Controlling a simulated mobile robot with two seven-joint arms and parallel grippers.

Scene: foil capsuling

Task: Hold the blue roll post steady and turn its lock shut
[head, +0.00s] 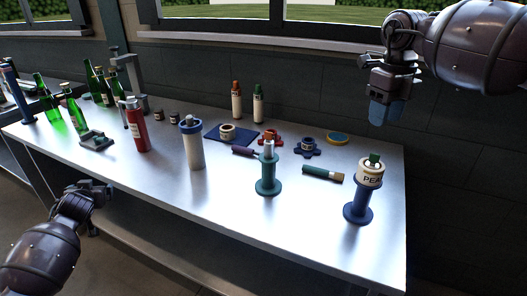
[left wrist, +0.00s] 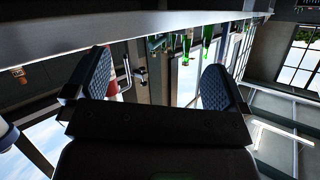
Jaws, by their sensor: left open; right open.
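The blue roll post (head: 357,207) stands upright near the right end of the table. A cream roll (head: 370,178) with dark lettering sits on it, and a small green lock piece (head: 374,159) shows on top. My right gripper (head: 382,110) is open above the table's back right corner, higher than the post and apart from it; one blue finger pad shows. My left gripper (head: 102,192) is low at the table's front left edge, far from the post. In the left wrist view its two blue-padded fingers (left wrist: 158,82) are spread with nothing between them.
A teal post (head: 267,183) stands left of the blue post, with a green tube (head: 322,173) lying between them. A white canister (head: 194,150), a red bottle (head: 136,128) and green bottles (head: 75,112) stand farther left. The front of the table (head: 300,235) is clear.

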